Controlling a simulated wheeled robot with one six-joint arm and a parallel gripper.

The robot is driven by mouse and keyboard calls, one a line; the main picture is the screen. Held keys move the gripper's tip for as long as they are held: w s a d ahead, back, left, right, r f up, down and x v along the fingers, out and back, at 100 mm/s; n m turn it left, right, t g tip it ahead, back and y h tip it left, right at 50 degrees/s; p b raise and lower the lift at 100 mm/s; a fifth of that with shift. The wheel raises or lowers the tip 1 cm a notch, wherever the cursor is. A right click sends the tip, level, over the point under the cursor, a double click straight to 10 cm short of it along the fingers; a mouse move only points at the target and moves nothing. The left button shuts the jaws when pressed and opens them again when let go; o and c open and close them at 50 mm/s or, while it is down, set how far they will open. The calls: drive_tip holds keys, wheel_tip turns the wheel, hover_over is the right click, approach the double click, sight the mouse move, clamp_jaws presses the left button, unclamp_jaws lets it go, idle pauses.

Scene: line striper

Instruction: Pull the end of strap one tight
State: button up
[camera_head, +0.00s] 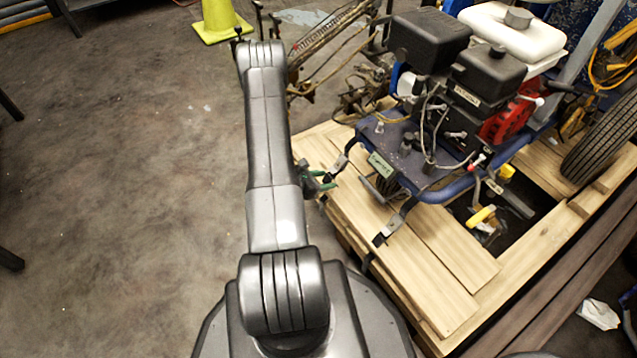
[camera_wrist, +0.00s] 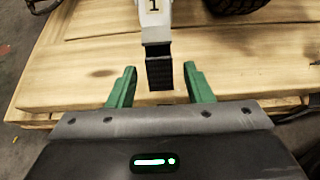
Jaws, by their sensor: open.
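Strap one shows in the wrist view as a light band marked "1" (camera_wrist: 155,14) with a dark strap end (camera_wrist: 159,72) hanging below it, over the edge of the wooden pallet (camera_wrist: 75,70). My gripper (camera_wrist: 159,82) has its green fingers spread, one on each side of the strap end, with gaps between. It is not closed on the strap. In the head view my gripper (camera_head: 318,183) is at the left edge of the pallet, partly hidden by my arm. A strap (camera_head: 341,163) runs there from the blue machine frame towards the pallet edge.
The line striper (camera_head: 465,90), with a black and red engine and a white tank, stands on the pallet. A second strap (camera_head: 393,220) crosses the boards nearer to me. A yellow cone (camera_head: 219,22) stands at the back.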

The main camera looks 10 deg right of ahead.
idle(0.9)
clamp_jaws()
drive_tip(key=shift+s+a+f+b, duration=0.2)
drive_tip(key=shift+a+f+b, duration=0.4)
drive_tip(key=shift+f, duration=0.45)
drive_tip(key=shift+s+a+f+b, duration=0.2)
drive_tip(key=shift+a+f+b, duration=0.4)
drive_tip(key=shift+f, duration=0.5)
drive_tip(key=shift+s+a+f+b, duration=0.2)
drive_tip(key=shift+a+f+b, duration=0.2)
drive_tip(key=shift+f+b, duration=0.5)
drive_tip(key=shift+c, duration=2.2)
unclamp_jaws()
drive_tip(key=shift+f, duration=0.3)
drive_tip(key=o, duration=0.8)
drive_tip(key=shift+r, duration=0.1)
drive_tip(key=shift+p+v, duration=1)
drive_tip(key=shift+v, duration=2.55)
drive_tip(key=shift+d, duration=0.1)
